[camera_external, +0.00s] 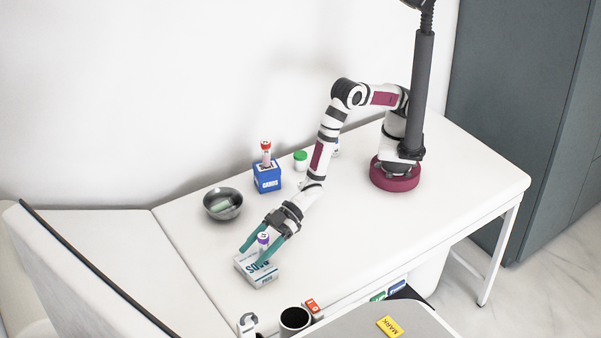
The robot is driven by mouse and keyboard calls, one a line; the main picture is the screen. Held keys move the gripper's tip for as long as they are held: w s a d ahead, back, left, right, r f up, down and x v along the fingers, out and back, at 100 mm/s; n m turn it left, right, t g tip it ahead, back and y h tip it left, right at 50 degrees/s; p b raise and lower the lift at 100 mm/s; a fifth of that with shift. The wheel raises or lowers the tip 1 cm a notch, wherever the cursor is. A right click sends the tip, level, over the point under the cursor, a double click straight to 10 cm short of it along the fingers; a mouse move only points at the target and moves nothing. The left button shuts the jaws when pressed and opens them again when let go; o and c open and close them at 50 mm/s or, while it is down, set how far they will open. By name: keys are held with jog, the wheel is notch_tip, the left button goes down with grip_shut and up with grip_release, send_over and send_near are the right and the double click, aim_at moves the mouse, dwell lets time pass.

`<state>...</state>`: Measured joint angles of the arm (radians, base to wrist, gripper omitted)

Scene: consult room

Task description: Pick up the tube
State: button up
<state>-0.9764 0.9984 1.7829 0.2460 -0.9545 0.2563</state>
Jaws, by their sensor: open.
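A tube with a purple cap (263,239) stands upright at a white and blue box (262,280) with printed letters, near the front edge of the couch. My gripper (256,254) has its teal fingers open, one on each side of the tube in this view. Whether a finger touches the tube cannot be told. The tube's lower part is hidden by a finger and the box. A second tube, with a red cap (266,146), stands upright in a blue block (267,177) farther back.
A green-capped jar (300,160) stands near the wall.

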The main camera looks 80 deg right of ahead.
jog(key=shift+w+a+f, duration=0.1)
jog(key=shift+a, duration=0.1)
grip_shut()
dwell(0.3)
